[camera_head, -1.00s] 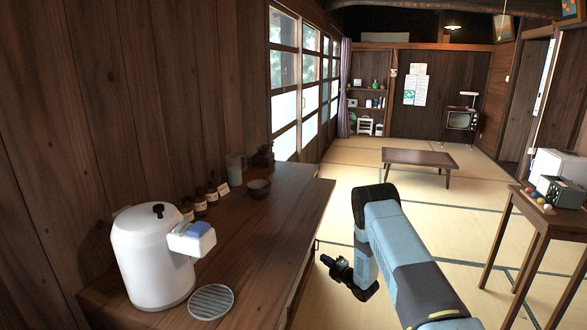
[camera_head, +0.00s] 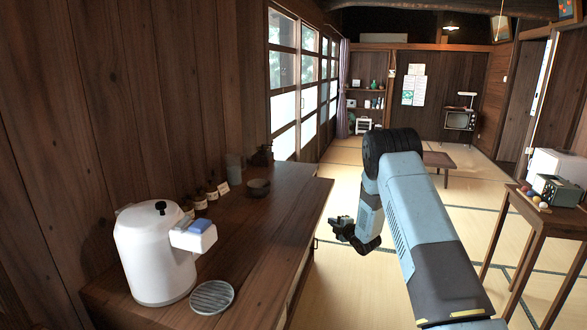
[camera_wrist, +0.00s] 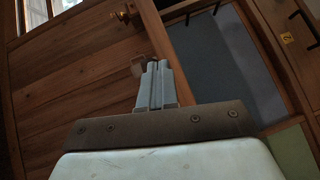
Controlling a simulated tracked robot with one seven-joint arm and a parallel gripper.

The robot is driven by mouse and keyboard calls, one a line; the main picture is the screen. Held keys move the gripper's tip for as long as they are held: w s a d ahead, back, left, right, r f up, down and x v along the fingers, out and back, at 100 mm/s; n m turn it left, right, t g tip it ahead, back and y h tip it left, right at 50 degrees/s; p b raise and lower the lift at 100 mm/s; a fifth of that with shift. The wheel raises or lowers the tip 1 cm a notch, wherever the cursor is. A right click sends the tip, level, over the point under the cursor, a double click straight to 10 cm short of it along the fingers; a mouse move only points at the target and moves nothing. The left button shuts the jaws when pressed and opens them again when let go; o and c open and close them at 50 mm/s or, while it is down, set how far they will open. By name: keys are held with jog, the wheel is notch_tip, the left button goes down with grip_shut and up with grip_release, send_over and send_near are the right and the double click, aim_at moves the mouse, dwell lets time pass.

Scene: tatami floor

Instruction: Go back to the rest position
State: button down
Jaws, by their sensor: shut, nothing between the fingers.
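My gripper (camera_head: 340,226) hangs from my blue-grey arm in the head view, to the right of the wooden counter's edge and apart from the counter. In the wrist view my gripper (camera_wrist: 155,68) has its two grey fingers together, with nothing between them. My arm is bent, with its black elbow raised over the tatami floor and hiding part of the low table.
A wooden counter (camera_head: 262,235) on the left holds a white hot-water pot (camera_head: 152,255), a round grate (camera_head: 212,297), small jars and a bowl (camera_head: 258,188). A low table (camera_head: 440,160) stands far back. A side table (camera_head: 545,222) stands right. Tatami floor (camera_head: 345,290) is free between.

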jog(key=s+d+r+m+h, duration=0.2)
jog(key=r+m, duration=0.1)
jog(key=r, duration=0.7)
jog(key=s+d+r+m+h, duration=0.2)
jog(key=d+r+m, duration=0.1)
jog(key=r, duration=0.6)
jog(key=s+d+r+m+g+h, duration=0.3)
jog(key=s+r+m, duration=0.3)
jog(key=s+r, duration=0.75)
jog(key=s+r+m+g, duration=0.1)
jog(key=s+m+g, duration=0.1)
jog(key=s, duration=1.2)
jog(key=s+r+m+g, duration=0.2)
jog(key=s+m, duration=0.2)
jog(key=s, duration=1)
jog(key=s+a+r+m+g, duration=0.1)
jog(key=s+m, duration=0.2)
jog(key=s, duration=1.2)
jog(key=shift+r+g, duration=0.2)
jog(key=shift+g, duration=0.2)
jog(key=shift+s+a, duration=0.1)
